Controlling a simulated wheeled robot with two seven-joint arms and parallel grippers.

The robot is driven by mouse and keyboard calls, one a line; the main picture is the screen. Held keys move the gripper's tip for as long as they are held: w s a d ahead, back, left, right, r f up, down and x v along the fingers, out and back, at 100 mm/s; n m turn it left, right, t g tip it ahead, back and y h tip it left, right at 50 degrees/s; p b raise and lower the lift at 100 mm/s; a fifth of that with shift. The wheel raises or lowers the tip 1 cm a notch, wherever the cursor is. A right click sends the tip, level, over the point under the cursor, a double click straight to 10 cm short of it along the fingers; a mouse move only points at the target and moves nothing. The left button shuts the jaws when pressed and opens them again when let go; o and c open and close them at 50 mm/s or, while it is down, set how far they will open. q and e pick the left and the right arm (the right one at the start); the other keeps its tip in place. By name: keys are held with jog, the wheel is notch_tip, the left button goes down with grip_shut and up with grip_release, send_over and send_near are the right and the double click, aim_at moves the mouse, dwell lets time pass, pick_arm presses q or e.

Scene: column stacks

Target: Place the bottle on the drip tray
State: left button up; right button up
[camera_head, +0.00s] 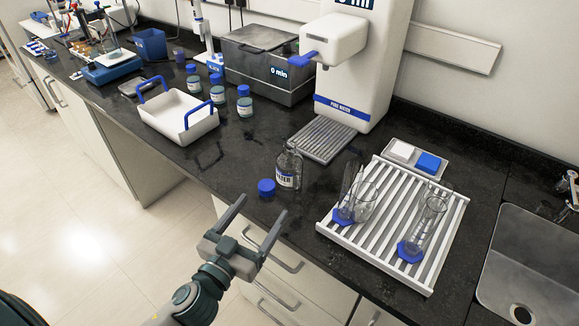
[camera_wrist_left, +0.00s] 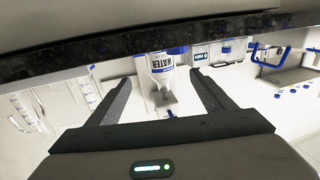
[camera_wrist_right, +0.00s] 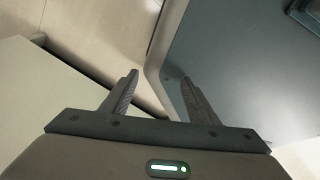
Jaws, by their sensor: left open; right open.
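The bottle (camera_head: 289,168) is clear glass with a label, standing upright and uncapped on the dark bench. Its blue cap (camera_head: 266,187) lies beside it. The drip tray (camera_head: 324,139) is a grey ribbed plate under the water dispenser, behind the bottle, with nothing on it. My left gripper (camera_head: 258,220) is open and empty, in front of the bench edge, short of the bottle. In the left wrist view the bottle (camera_wrist_left: 161,68) shows upside down between the open fingers (camera_wrist_left: 160,100), beyond them. My right gripper (camera_wrist_right: 160,95) is open and empty, away from the bench objects.
A white draining rack (camera_head: 390,225) with glass cylinders stands right of the bottle. The white water dispenser (camera_head: 362,65) overhangs the drip tray. A white tray with blue handles (camera_head: 178,116) and several small jars stand left. A sink (camera_head: 525,260) is far right.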

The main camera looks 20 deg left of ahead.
aim_at(283, 177)
pick_arm(q)
jog(key=w, duration=0.1)
jog(key=w+p, duration=0.1)
jog(key=w, duration=0.2)
jog(key=shift+d+r, duration=0.2)
jog(key=shift+d, duration=0.05)
jog(key=w, duration=0.2)
jog(key=w+p, duration=0.1)
jog(key=w+d+p, duration=0.1)
jog(key=w, duration=0.1)
jog(key=shift+w, duration=0.35)
jog(key=shift+w+f+p, duration=0.15)
jog(key=shift+w+p, duration=0.15)
jog(key=shift+w, duration=0.1)
pick_arm(e)
jog(key=shift+g, duration=0.4)
jog(key=s+r, duration=0.1)
jog(key=s+d+r, duration=0.1)
jog(key=r, duration=0.1)
jog(key=shift+s+r, duration=0.15)
jog(key=shift+s, duration=0.15)
jog(key=shift+d, duration=0.1)
